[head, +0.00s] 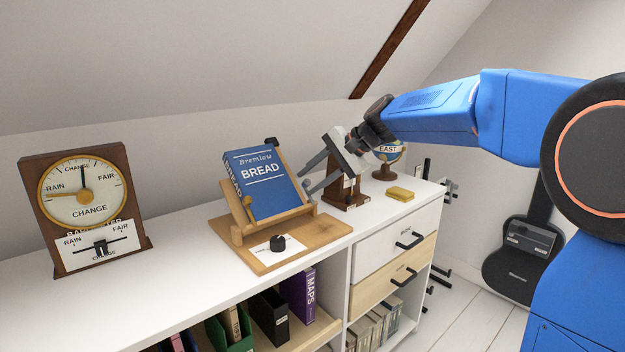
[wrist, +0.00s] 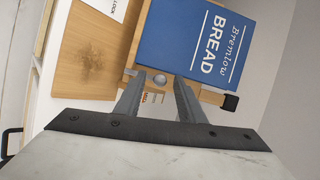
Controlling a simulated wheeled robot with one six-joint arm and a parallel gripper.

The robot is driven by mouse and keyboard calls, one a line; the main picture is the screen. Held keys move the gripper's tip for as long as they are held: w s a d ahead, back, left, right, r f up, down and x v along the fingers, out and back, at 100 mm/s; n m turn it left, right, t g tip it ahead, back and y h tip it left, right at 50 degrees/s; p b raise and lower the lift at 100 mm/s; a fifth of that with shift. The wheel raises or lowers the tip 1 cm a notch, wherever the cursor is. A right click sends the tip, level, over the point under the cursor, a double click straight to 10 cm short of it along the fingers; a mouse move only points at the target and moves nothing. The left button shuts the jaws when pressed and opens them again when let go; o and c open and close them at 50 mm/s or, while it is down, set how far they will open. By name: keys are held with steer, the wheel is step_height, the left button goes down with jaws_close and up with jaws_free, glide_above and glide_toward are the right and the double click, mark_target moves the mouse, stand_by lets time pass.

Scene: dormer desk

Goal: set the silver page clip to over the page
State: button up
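A blue book titled "Bremlow BREAD" (head: 265,183) leans on a wooden stand (head: 310,236). The book also shows in the wrist view (wrist: 200,40). In the wrist view, a small round silver knob (wrist: 160,79), apparently the silver page clip, is by the book's right edge, low down. My gripper (head: 301,184) is open at the stand's right side. Its two fingers (wrist: 158,88) are apart, with the knob between them and slightly beyond. I cannot tell whether either finger touches it. The clip's arm is not clearly visible. A brass-coloured clip (head: 247,200) is at the book's left.
A black knob (head: 277,243) sits on a white card on the stand's base. A barometer (head: 85,205) stands far left. A globe (head: 387,160) and yellow block (head: 400,194) are behind and right of my gripper. The white top is clear between barometer and stand.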

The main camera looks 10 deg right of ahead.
steer(key=v, duration=1.7)
steer(key=shift+d, duration=0.2)
steer(key=shift+s, duration=0.1)
steer(key=s+d+f+n+h, duration=0.2)
steer(key=s+d+f, duration=0.1)
steer(key=s+f, duration=0.7)
steer(key=s+d+f+n+h, duration=0.3)
steer(key=s+f, duration=0.7)
steer(key=s, duration=0.3)
steer(key=s+d+f+n+h, duration=0.2)
steer(key=s+d+f+h, duration=0.1)
steer(key=s+f, duration=0.7)
steer(key=shift+s+f+n+t, duration=0.15)
steer(key=shift+s+n+t, duration=0.2)
steer(key=shift+s, duration=0.35)
steer(key=shift+d, duration=0.15)
